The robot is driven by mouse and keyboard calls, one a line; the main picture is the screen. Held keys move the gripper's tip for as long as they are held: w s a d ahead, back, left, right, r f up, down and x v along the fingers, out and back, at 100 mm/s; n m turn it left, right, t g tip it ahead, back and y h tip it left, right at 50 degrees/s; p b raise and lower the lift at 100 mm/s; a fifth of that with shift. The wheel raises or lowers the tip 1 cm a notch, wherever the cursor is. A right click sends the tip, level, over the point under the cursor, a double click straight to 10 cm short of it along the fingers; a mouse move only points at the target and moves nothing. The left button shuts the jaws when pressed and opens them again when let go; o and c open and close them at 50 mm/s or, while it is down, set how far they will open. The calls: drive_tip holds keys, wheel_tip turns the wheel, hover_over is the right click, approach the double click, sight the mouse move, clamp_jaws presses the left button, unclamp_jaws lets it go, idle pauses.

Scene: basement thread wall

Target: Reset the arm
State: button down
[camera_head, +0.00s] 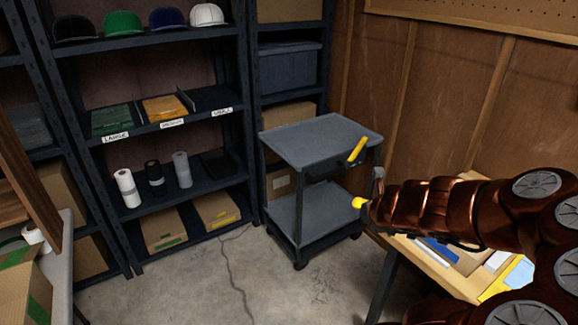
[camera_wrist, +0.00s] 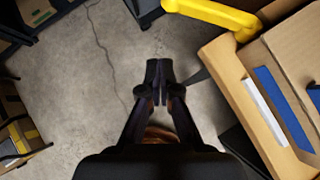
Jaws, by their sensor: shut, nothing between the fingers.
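My gripper (camera_wrist: 159,72) shows in the wrist view with its two dark fingers together and nothing between them. Bare concrete floor lies beneath it. In the head view my gripper (camera_head: 377,184) is at the left end of my copper-coloured arm, which reaches in from the right. It appears in front of the right side of the grey cart (camera_head: 312,137). I cannot tell from these views how far apart they are. The fingers are small and partly unclear there.
The cart has a yellow handle (camera_head: 357,149). Shelves (camera_head: 185,122) with caps, trays and rolls stand at left. A cardboard box (camera_head: 24,290) is at lower left. The middle floor is clear.

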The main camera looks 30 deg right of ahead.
drive_tip(key=w+a+r+n+t+y+p, duration=0.1)
drive_tip(key=w+a+r+n+y, duration=0.1)
drive_tip(key=w+a+r+n, duration=0.35)
drive_tip(key=w+a+r+n+t+y, duration=0.25)
drive_tip(key=a+n, duration=0.35)
drive_tip(key=a, duration=0.4)
drive_tip(key=s+a+r+n+g+y+p, duration=0.1)
drive_tip(key=a+n+y, duration=0.1)
drive_tip(key=a+n, duration=0.4)
drive_tip(key=s+a+r+n+g+y, duration=0.1)
drive_tip(key=s+a+n+g+y, duration=0.1)
drive_tip(key=a+n, duration=0.5)
drive_tip(key=s+a+f+n+g+p, duration=0.15)
drive_tip(key=s+a+n+g, duration=0.45)
drive_tip(key=s+a+n, duration=0.6)
drive_tip(key=s+d+n+g+h, duration=0.2)
drive_tip(key=s+d, duration=0.2)
drive_tip(key=s, duration=0.3)
drive_tip(key=s+d+n+g+h, duration=0.2)
drive_tip(key=s+d+n, duration=0.1)
drive_tip(key=s, duration=0.4)
drive_tip(key=shift+s+d+f, duration=0.15)
drive_tip(key=shift+s+d, duration=0.2)
drive_tip(key=shift+d, duration=0.05)
